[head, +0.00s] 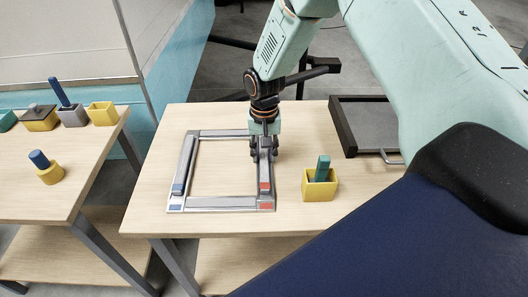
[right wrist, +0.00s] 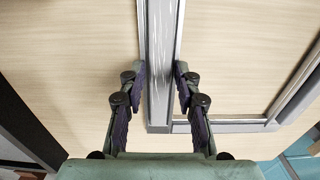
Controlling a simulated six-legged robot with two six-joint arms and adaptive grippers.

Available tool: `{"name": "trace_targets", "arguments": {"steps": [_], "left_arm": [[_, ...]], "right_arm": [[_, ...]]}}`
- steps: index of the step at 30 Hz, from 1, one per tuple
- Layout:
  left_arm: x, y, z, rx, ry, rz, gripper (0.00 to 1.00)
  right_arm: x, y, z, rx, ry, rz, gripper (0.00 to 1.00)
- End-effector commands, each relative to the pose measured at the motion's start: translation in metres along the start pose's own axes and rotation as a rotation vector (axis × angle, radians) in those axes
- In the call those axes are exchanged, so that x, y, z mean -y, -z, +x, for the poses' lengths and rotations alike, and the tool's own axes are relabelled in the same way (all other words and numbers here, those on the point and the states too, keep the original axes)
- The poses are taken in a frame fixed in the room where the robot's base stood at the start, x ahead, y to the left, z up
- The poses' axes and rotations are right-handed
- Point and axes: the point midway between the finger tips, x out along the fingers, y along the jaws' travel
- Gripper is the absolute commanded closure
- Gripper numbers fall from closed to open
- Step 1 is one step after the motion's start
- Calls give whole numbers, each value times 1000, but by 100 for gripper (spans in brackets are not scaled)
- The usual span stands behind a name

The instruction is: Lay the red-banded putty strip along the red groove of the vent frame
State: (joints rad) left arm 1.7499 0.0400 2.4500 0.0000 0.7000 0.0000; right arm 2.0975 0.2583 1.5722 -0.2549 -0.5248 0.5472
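The vent frame (head: 224,202) lies flat on the near table as a grey rectangle. Its red groove mark (head: 266,206) is at the near right corner. The red-banded putty strip (head: 265,175) lies along the right side, its red band toward that corner. In the right wrist view the grey strip (right wrist: 160,60) runs between my fingers. My right gripper (head: 264,152) is low over the far part of that side. Its fingers (right wrist: 160,72) stand apart on either side of the strip; contact looks absent but is hard to judge. My left gripper is not seen.
A blue-banded strip (head: 179,178) lies on the frame's left side. A yellow box with a green block (head: 321,186) stands right of the frame. A dark tray (head: 362,120) is behind it. The left table (head: 80,150) holds several small boxes. Bare wood lies inside the frame.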

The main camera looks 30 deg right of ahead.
Motion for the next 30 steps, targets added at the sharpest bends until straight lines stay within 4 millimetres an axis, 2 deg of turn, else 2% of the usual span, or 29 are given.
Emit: {"name": "trace_targets", "arguments": {"steps": [1, 4, 12, 16, 20, 30], "left_arm": [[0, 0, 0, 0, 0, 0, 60], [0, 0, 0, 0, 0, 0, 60], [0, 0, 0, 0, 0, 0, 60], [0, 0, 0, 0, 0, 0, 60], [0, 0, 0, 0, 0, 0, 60], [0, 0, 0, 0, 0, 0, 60]], "right_arm": [[0, 0, 0, 0, 0, 0, 60], [0, 0, 0, 0, 0, 0, 52], [0, 0, 0, 0, 0, 0, 52], [0, 1, -8, -1, 1, 0, 52], [1, 1, -28, -3, 3, 0, 52], [1, 1, -96, -3, 3, 0, 52]]}}
